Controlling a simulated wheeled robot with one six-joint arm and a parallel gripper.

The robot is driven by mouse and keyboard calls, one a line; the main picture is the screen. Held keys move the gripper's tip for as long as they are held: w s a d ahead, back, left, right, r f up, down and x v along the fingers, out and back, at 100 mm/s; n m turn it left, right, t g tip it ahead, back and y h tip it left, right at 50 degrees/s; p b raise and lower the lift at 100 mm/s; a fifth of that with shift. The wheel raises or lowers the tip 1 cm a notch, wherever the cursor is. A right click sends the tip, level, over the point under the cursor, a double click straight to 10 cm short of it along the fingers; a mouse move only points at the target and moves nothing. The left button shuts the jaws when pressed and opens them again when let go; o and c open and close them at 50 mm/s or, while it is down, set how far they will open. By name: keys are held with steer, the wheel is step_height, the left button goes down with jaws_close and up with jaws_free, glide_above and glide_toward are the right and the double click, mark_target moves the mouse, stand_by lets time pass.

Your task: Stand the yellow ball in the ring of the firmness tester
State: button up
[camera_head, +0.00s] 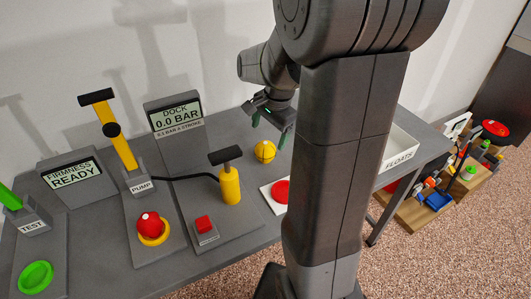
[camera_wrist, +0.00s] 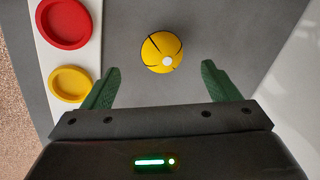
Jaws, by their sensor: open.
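The yellow ball (camera_head: 265,151) rests on the grey bench, just below my gripper (camera_head: 268,128) in the head view. In the wrist view the ball (camera_wrist: 161,52), with dark seams and a pale spot, lies centred just ahead of the open green fingers (camera_wrist: 161,69). Nothing is between the fingers. The firmness tester's display (camera_head: 73,173) reads FIRMNESS READY. A green ring (camera_head: 35,278) lies at the front left, near the TEST block (camera_head: 32,224) with its green lever. The ring looks empty.
The dock display (camera_head: 175,117) reads 0.0 BAR. A yellow cylinder (camera_head: 230,186) and a red button (camera_head: 204,223) stand nearby. A white plate (camera_wrist: 86,45) holds red and yellow dishes. The FLOATS tray (camera_head: 399,158) is right.

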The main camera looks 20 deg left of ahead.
mark_target(266, 144)
steer(key=x, duration=0.8)
steer(key=shift+w+a+f, duration=0.1)
steer(key=shift+w+f, duration=0.15)
steer(key=c, duration=1.2)
steer(key=shift+o, duration=0.2)
steer(key=shift+r, duration=0.1)
